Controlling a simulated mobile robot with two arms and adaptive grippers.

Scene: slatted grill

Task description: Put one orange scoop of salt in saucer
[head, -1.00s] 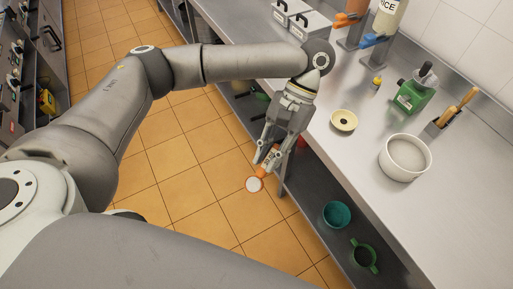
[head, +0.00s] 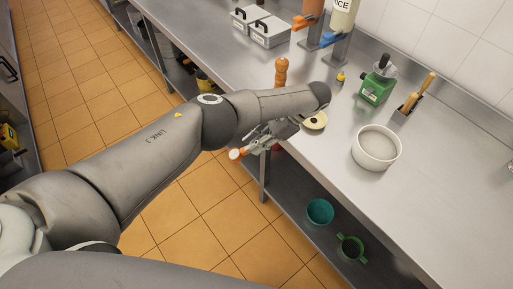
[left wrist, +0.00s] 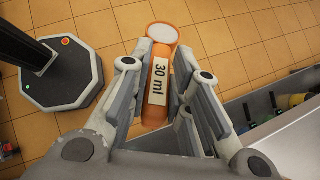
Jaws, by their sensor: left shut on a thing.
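My left gripper (head: 256,143) is shut on the orange scoop (head: 247,151), beside the counter's front edge and above the floor. In the left wrist view the scoop (left wrist: 159,80) lies between the fingers, its handle marked "30 ml". Its cup holds white stuff, which looks like salt (left wrist: 163,33). The cream saucer (head: 322,121) lies on the counter just beyond the gripper, partly hidden by my arm. A white bowl (head: 376,159) with white, grainy contents stands to its right. My right gripper is in no view.
A wooden mill (head: 281,72) stands behind my arm. A small yellow-topped bottle (head: 341,78), a green device (head: 376,88) and a brush holder (head: 408,108) stand farther back. A teal bowl (head: 320,211) and green cup (head: 351,248) are on the lower shelf. The right counter is clear.

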